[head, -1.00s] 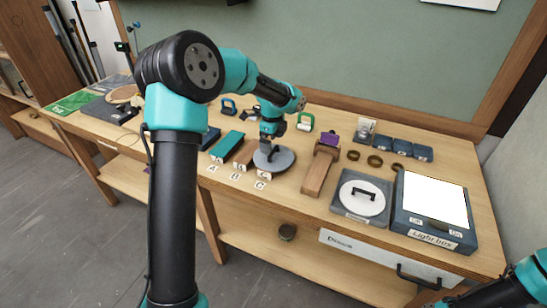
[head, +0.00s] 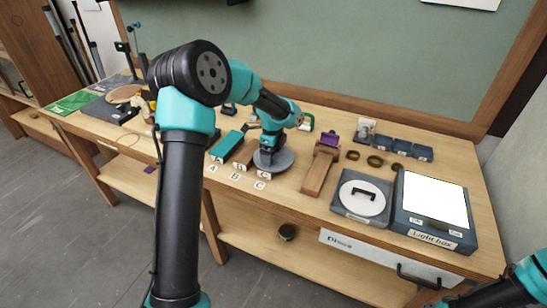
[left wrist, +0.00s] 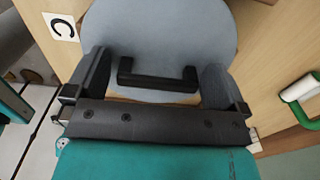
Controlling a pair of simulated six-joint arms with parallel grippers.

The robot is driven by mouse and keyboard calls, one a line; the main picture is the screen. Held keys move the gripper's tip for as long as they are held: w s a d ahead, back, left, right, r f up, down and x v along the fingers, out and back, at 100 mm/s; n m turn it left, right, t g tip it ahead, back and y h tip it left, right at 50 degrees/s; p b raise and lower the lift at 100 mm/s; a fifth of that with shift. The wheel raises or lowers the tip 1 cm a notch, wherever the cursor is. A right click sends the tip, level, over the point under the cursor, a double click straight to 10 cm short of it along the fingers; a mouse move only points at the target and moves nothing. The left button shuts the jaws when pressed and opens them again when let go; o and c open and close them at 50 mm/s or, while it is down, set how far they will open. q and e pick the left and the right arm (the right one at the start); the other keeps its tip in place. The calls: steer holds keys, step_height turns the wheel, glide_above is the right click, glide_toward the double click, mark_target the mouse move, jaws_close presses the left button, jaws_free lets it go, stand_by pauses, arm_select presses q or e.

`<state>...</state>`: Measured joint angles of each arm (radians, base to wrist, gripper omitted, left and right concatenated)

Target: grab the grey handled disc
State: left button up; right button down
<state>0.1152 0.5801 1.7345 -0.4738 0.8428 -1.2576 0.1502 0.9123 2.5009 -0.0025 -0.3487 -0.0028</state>
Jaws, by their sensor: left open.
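The grey disc (head: 284,162) lies on the bench behind the C label, partly hidden by my left gripper (head: 268,160), which is right over it. In the left wrist view the grey disc (left wrist: 180,30) carries a black bar handle (left wrist: 158,76). My left gripper (left wrist: 155,85) is open, with one finger on each side of the handle and a gap at both ends. I cannot tell whether the fingers touch the disc. Only part of my right arm shows at the lower right of the head view; its gripper is out of view.
A white disc with a black handle (head: 362,198) sits in a dark tray right of the wooden block (head: 320,172). The light box (head: 436,212) is at the far right. Teal (head: 226,146) and brown blocks stand left of the grey disc.

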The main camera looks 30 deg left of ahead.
arm_select(q)
steer(key=shift+c, duration=0.2)
steer(key=c, duration=0.9)
steer(key=shift+o, duration=0.2)
steer(key=shift+r, duration=0.2)
steer(key=shift+r, duration=1.4)
steer(key=shift+s+d+r, duration=0.1)
steer(key=shift+s+r, duration=0.1)
steer(key=shift+r, duration=0.05)
steer(key=s+d+r, duration=0.1)
steer(key=s+d, duration=0.7)
steer(key=s, duration=0.5)
steer(key=shift+d+r, duration=0.15)
steer(key=shift+r, duration=0.05)
